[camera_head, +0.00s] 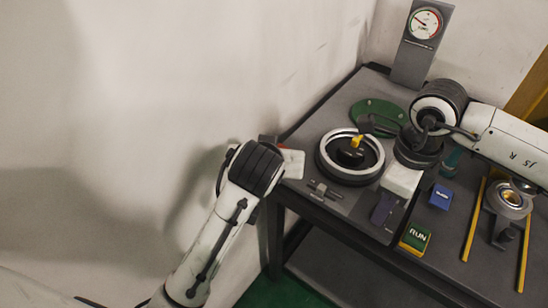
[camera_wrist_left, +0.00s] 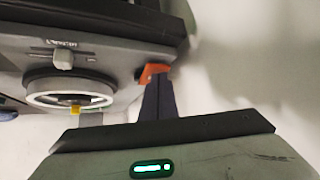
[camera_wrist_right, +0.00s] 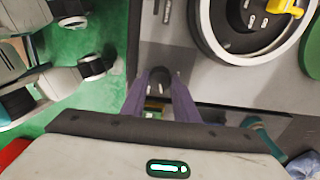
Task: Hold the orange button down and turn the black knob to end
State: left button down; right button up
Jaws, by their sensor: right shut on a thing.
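The orange button (camera_wrist_left: 153,72) sits on the edge of the grey panel in the left wrist view. My left gripper's dark fingers (camera_wrist_left: 160,84) are together, with their tips at the button; I cannot tell how far it is pressed. In the head view the left arm's wrist (camera_head: 255,165) is beside the panel's left end, and the button is not clear there. The black knob (camera_wrist_right: 158,77) shows between my right gripper's fingertips (camera_wrist_right: 158,84), which are shut on it. In the head view my right gripper (camera_head: 383,208) is at the panel's front right, hiding the knob.
A black-and-white handwheel (camera_head: 350,158) with a yellow part stands mid-panel. A gauge (camera_head: 425,24) stands behind. A green RUN block (camera_head: 415,238), a blue block (camera_head: 441,196) and yellow strips (camera_head: 474,218) lie to the right. Open floor is in front of the table.

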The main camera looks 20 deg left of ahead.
jog(key=m, duration=0.5)
jog(key=o, duration=0.7)
